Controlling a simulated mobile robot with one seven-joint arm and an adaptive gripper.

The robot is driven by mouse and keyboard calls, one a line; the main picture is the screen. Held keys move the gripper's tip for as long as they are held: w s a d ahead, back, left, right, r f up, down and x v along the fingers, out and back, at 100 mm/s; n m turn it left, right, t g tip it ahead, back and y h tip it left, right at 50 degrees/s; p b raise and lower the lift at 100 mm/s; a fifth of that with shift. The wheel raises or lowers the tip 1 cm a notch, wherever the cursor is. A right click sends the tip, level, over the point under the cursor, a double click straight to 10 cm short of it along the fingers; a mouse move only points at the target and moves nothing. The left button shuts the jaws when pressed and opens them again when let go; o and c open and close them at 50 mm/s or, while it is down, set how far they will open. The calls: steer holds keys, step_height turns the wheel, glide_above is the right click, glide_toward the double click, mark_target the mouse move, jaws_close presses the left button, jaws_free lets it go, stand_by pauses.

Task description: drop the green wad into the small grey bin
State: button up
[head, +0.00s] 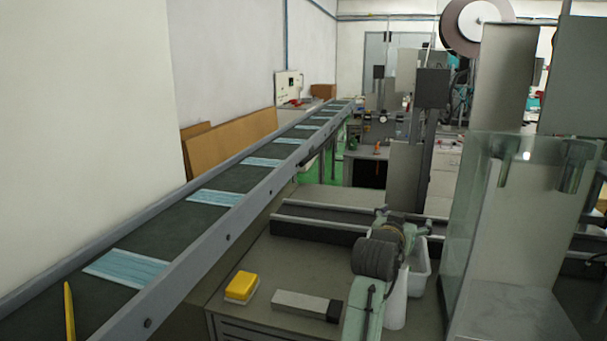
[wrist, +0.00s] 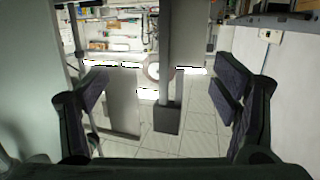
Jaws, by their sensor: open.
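My gripper (wrist: 162,92) is open in the wrist view, with its dark padded fingers wide apart at left and right and nothing between them. I cannot make out its fingertips in the head view. I see no green wad in either view. A small pale grey open container (head: 421,270) stands at the back of the worktable in the head view, possibly the small grey bin. It is partly hidden by the pale green and dark arm parts in front, and its inside does not show.
A conveyor (head: 190,228) with several blue masks (head: 127,268) runs along the left. A yellow block (head: 241,287) and a grey block with a dark end (head: 300,303) lie on the worktable (head: 262,322). A clear-walled machine (head: 510,250) stands at right.

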step_height(320, 180, up, 10)
stand_by(0.7)
